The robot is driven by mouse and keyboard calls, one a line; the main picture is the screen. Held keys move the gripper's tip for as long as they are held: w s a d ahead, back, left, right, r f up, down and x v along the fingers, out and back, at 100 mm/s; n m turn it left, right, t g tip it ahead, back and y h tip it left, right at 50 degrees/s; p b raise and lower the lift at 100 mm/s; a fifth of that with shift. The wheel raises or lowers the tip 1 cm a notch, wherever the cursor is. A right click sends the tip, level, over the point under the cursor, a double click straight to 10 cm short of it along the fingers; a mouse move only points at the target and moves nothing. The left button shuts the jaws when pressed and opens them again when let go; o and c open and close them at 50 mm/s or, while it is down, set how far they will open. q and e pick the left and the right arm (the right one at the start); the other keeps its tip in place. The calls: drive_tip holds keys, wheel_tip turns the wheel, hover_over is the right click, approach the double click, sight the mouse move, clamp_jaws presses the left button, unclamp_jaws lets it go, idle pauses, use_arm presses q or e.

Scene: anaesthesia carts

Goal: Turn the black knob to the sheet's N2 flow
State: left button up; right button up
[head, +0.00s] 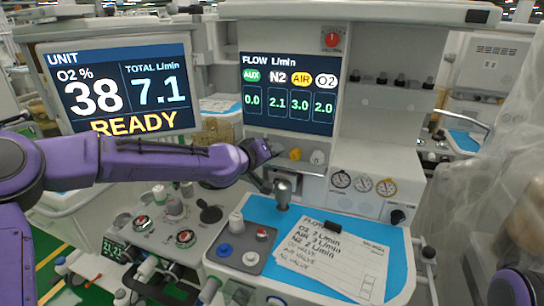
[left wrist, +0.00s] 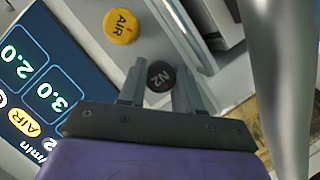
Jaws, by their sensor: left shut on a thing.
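The black knob (left wrist: 160,77), marked N2, sits between the two fingers of my left gripper (left wrist: 158,85) in the left wrist view. My left gripper (head: 264,151) is shut on it at the panel below the flow screen in the head view, where the gripper and arm hide the knob. The flow screen (head: 288,92) reads AUX 0.0, N2 2.1, AIR 3.0 and O2 2.0. The sheet (head: 335,268) lies on the blue work surface and lists flows for O2, AIR and N2; its N2 line looks like 2 L/min. My right gripper is not clearly seen.
The yellow AIR knob (head: 295,154) and white O2 knob (head: 317,157) are just right of my gripper. The unit screen (head: 122,85) shows O2 38%, total 7.1 and READY. A metal post (head: 282,192) stands below my gripper. Three gauges (head: 363,184) are at the right.

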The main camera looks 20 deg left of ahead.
idle(0.5)
use_arm(q)
drive_tip(key=o, duration=1)
drive_tip(key=shift+o, duration=0.2)
drive_tip(key=v, duration=1)
drive_tip(key=shift+s+b, duration=0.25)
drive_tip(key=shift+b, duration=0.05)
drive_tip(key=shift+a, duration=0.1)
